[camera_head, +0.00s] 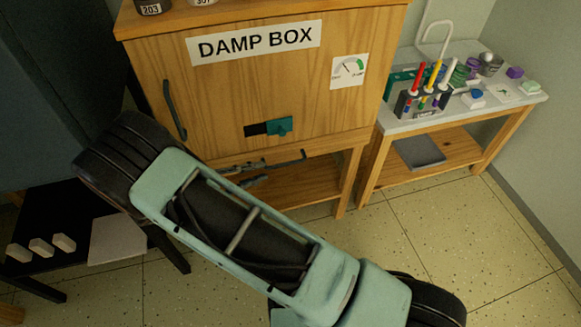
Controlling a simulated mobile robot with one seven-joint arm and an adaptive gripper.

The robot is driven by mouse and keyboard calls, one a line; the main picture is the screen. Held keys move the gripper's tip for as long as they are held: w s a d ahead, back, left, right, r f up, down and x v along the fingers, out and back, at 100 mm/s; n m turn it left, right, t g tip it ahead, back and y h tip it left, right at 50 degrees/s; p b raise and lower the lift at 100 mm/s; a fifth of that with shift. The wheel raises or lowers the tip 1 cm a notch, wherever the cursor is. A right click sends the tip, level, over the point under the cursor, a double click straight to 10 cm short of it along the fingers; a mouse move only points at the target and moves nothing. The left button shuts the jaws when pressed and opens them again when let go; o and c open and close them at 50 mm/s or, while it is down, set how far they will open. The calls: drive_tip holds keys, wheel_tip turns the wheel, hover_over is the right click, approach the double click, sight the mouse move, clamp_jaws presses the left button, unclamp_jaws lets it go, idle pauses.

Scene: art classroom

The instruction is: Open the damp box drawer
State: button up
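The damp box (222,78) is a light wooden cabinet with a "DAMP BOX" label on its front. A dark upright handle (174,110) is on the left of its door. A dark horizontal handle (287,161) shows low on the front, below the door, along the drawer strip (325,146). My mint-green arm crosses in front of the lower left of the cabinet and hides part of the drawer strip. I cannot make out my gripper; a small dark shape just under the handle is unclear. I cannot tell whether the drawer is fully shut.
A teal sliding vent (279,126) and a dial gauge (349,70) are on the door. Jars (152,6) stand on top. A side table (428,121) with several tools stands at right. A dark shelf (75,259) is at lower left. Tiled floor (480,240) is clear at right.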

sight(282, 165)
drive_tip(key=shift+t, duration=0.4)
drive_tip(key=x, duration=0.3)
drive_tip(key=f+b+x, duration=0.1)
drive_tip(key=x, duration=0.3)
drive_tip(key=b+x, duration=0.1)
drive_tip(key=x, duration=0.3)
drive_tip(key=shift+a+f, duration=0.25)
drive_tip(key=shift+f, duration=0.1)
drive_tip(key=shift+c, duration=0.5)
clamp_jaws()
